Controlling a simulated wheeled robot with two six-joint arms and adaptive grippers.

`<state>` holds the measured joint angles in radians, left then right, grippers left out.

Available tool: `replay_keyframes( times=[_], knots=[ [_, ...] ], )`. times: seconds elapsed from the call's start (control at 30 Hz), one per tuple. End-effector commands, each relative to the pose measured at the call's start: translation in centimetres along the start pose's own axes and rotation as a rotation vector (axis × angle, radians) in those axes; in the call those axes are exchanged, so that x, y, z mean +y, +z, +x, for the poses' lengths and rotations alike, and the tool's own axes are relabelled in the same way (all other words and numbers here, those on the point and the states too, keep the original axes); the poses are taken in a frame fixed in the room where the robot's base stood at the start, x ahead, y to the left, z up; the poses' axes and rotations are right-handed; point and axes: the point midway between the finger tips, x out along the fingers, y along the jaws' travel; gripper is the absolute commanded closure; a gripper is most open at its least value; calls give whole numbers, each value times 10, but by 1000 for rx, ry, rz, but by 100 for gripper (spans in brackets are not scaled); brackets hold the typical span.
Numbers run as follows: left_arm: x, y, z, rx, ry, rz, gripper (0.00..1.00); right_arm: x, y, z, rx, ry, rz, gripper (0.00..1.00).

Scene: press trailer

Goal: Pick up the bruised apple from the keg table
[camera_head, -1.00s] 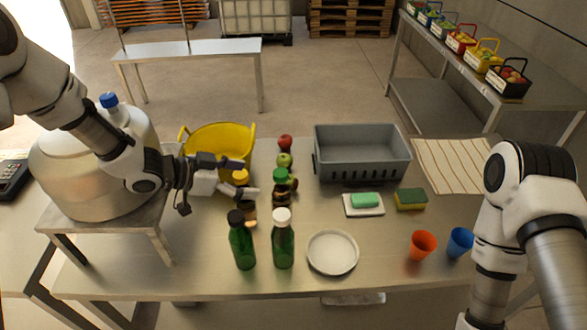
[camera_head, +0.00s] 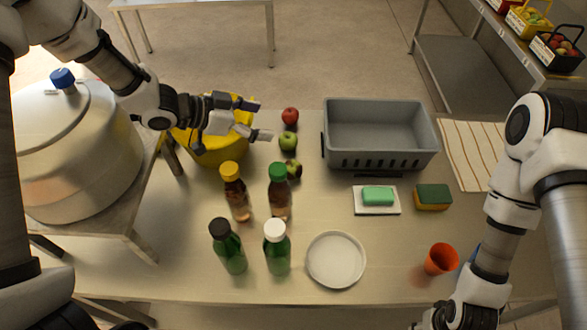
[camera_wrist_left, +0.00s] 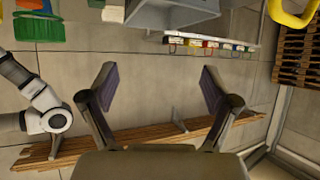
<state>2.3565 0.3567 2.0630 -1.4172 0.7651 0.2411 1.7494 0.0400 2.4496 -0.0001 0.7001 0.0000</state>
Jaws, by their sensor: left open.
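The bruised apple (camera_head: 293,169), green with dark brown patches, sits on the metal table, just behind the green-capped bottle. A plain green apple (camera_head: 288,140) and a red apple (camera_head: 290,116) stand behind it in a rough row. My left gripper (camera_head: 261,120) is open and empty, in front of the yellow tub in the picture, left of the red and green apples and up-left of the bruised one. In the left wrist view its two fingers (camera_wrist_left: 160,88) are wide apart with nothing between them. My right arm shows at the right, but its gripper is out of view.
Brown bottles with yellow (camera_head: 236,193) and green (camera_head: 279,193) caps, and two green bottles (camera_head: 229,247), stand nearby. A grey crate (camera_head: 380,158) is right of the apples. A plate (camera_head: 335,259), a soap dish (camera_head: 360,207), a sponge (camera_head: 433,197) and an orange cup (camera_head: 441,259) lie further right.

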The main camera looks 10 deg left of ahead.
Motion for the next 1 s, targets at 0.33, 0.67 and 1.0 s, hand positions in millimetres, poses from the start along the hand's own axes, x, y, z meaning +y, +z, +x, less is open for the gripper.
replay_keyframes(
  times=[0.33,0.67,1.0],
  knots=[
    [0,52,28,0,0,0,13,0,0,59,0,0,0,60],
    [0,84,46,-3,1,-3,13,1,0,78,0,0,0,60],
    [1,138,91,-4,3,3,13,0,0,68,0,0,0,60]
  ],
)
